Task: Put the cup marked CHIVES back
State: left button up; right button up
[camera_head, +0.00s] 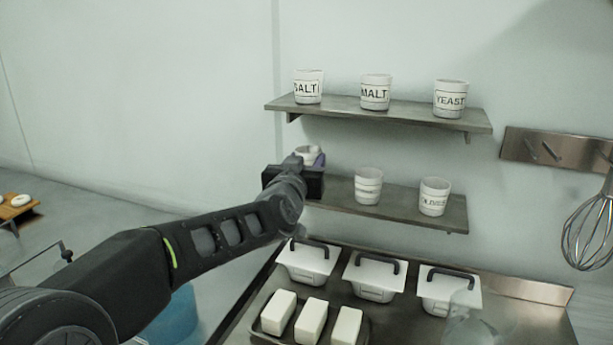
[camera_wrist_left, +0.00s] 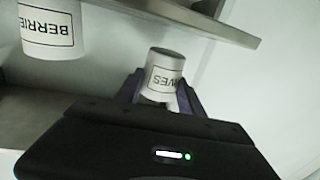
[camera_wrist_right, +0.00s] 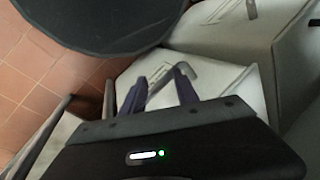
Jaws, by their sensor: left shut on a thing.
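The CHIVES cup (camera_wrist_left: 163,72) is white with dark letters, partly covered, and sits between the fingers of my left gripper (camera_wrist_left: 160,92). In the head view only the cup's rim (camera_head: 308,151) shows above my left gripper (camera_head: 305,165), at the left end of the lower shelf (camera_head: 400,208). The shelf there is hidden, so I cannot tell whether the cup touches it. The BERRIES cup (camera_wrist_left: 50,28) stands beside it, also seen in the head view (camera_head: 368,186). My right gripper (camera_wrist_right: 160,88) is open near a white lidded container (camera_wrist_right: 215,80) with a grey handle.
Another cup (camera_head: 434,197) stands at the right of the lower shelf. The upper shelf (camera_head: 420,111) holds the SALT (camera_head: 308,87), MALT (camera_head: 375,92) and YEAST (camera_head: 450,99) cups. Lidded containers (camera_head: 375,275) and a tray of white blocks (camera_head: 311,320) lie below. A whisk (camera_head: 590,230) hangs right.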

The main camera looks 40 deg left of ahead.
pick_arm(q)
jog(key=shift+f, duration=1.5)
jog(key=shift+f+b, duration=0.2)
jog(key=shift+b, duration=0.2)
jog(key=o, duration=1.3)
jog(key=shift+r, duration=0.1)
jog(key=shift+o, duration=0.2)
jog(key=shift+r, duration=0.15)
